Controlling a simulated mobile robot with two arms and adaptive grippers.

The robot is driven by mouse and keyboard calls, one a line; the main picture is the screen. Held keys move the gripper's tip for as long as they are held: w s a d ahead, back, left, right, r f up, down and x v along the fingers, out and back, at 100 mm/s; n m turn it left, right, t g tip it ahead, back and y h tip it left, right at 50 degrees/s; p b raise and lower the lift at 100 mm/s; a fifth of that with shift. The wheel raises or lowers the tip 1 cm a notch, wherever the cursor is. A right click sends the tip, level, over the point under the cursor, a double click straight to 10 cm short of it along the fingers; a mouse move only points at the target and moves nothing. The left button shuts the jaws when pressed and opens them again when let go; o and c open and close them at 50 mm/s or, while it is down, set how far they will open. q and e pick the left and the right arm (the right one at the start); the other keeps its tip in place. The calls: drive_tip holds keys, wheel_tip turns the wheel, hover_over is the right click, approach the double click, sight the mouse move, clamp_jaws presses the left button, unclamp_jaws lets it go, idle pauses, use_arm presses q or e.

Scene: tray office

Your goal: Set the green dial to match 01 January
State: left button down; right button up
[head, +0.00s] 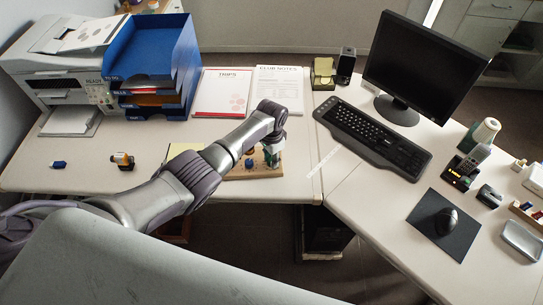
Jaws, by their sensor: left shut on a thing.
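My left gripper (272,142) points down over the right part of a small wooden board (240,173) on the desk, just beyond the front edge. It is shut on the green dial (271,159), of which only a little green shows under the fingers. A blue knob (249,163) stands on the same board, left of the gripper. My left arm hides the board's left part. The dial's setting and any date marks are too small to read. My right gripper is not in view.
A blue tray stack (150,55) and a printer (60,75) stand at the left. A TRIPS sheet (222,92) and a CLUB NOTES sheet (279,84) lie behind the board. A keyboard (375,135) and monitor (425,65) are at the right.

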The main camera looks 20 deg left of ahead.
use_arm(q)
drive_tip(key=n+p, duration=0.1)
drive_tip(key=n, duration=0.3)
drive_tip(key=shift+r+n, duration=0.1)
drive_tip(key=shift+n, duration=0.2)
drive_tip(key=n+p, duration=0.1)
drive_tip(key=n, duration=0.3)
drive_tip(key=shift+n, duration=0.3)
drive_tip(key=n, duration=1)
drive_tip(key=shift+p, duration=0.35)
drive_tip(key=n, duration=0.9)
drive_tip(key=shift+n, duration=0.4)
drive_tip(key=n, duration=0.4)
drive_tip(key=shift+n+b, duration=0.3)
drive_tip(key=shift+b, duration=0.1)
drive_tip(key=n, duration=0.4)
drive_tip(key=shift+n+b, duration=0.3)
drive_tip(key=shift+b, duration=0.05)
